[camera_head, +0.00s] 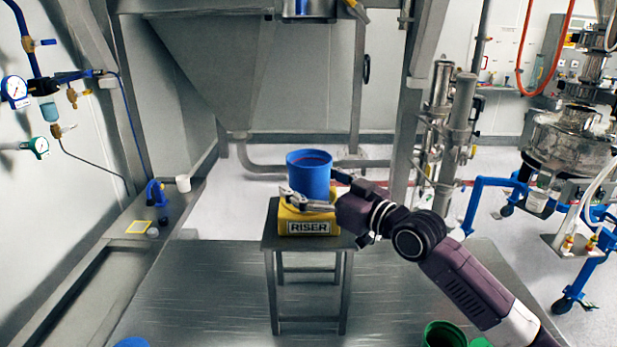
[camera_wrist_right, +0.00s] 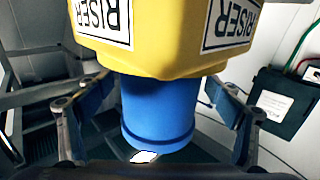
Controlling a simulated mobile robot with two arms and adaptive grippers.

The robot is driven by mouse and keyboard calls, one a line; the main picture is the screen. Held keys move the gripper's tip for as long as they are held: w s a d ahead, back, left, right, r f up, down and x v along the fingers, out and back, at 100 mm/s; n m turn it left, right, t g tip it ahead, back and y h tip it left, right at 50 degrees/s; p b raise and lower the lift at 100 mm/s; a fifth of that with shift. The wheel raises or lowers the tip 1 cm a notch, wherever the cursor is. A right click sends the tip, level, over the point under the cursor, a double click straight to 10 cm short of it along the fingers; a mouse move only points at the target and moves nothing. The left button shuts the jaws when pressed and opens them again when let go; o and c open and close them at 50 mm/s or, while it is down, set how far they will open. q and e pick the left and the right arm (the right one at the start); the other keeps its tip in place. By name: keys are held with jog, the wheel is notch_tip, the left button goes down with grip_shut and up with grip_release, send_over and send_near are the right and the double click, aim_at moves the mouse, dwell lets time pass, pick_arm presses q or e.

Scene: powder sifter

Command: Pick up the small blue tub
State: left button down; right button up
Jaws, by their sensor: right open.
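The small blue tub (camera_head: 309,172) stands upright, open end up, on a yellow block marked RISER (camera_head: 308,228). The block sits on a small grey metal stand. My right gripper (camera_head: 313,187) reaches in from the right at the tub's height, with one finger along the near side and the other behind its right edge. In the right wrist view the picture is upside down, and the blue tub (camera_wrist_right: 158,110) lies between the open fingers (camera_wrist_right: 158,92) with a gap on each side. The yellow riser (camera_wrist_right: 165,40) shows above it there. My left gripper is not in view.
A grey metal platform (camera_head: 200,290) surrounds the stand (camera_head: 308,264). A green container (camera_head: 443,335) and part of a blue one (camera_head: 131,342) show at the bottom edge. A steel frame post (camera_head: 418,95) rises behind my arm. Gauges and pipes line the left wall.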

jog(key=c, duration=0.9)
jog(key=shift+r, duration=0.1)
jog(key=c, duration=0.6)
jog(key=shift+o, duration=0.2)
jog(key=shift+r, duration=0.15)
notch_tip(320, 180, up, 20)
jog(key=b, duration=0.4)
